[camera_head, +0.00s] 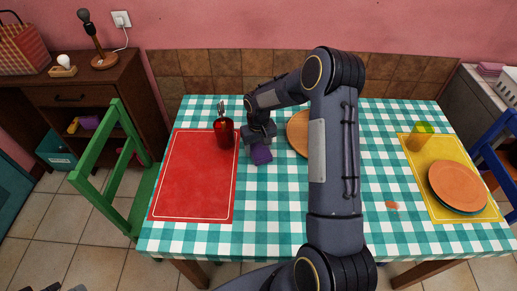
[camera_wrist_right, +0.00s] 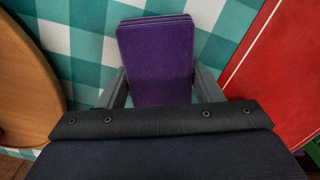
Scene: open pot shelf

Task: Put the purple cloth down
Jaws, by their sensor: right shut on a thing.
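The purple cloth (camera_head: 261,154) is a small folded stack between the fingers of my right gripper (camera_head: 258,143). In the right wrist view the purple cloth (camera_wrist_right: 157,60) shows large, with a finger of my right gripper (camera_wrist_right: 155,90) on each side of it. It is over the green checked tablecloth (camera_head: 275,206), between the red placemat and the round wooden board. I cannot tell whether its underside touches the table.
A red placemat (camera_head: 192,180) with a red cup of cutlery (camera_head: 223,134) lies left. A round wooden board (camera_head: 297,132) is partly hidden by my arm. A yellow placemat (camera_head: 418,176) holds a plate (camera_head: 458,187) and a yellow-green glass (camera_head: 420,137). Bare checked cloth lies in front.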

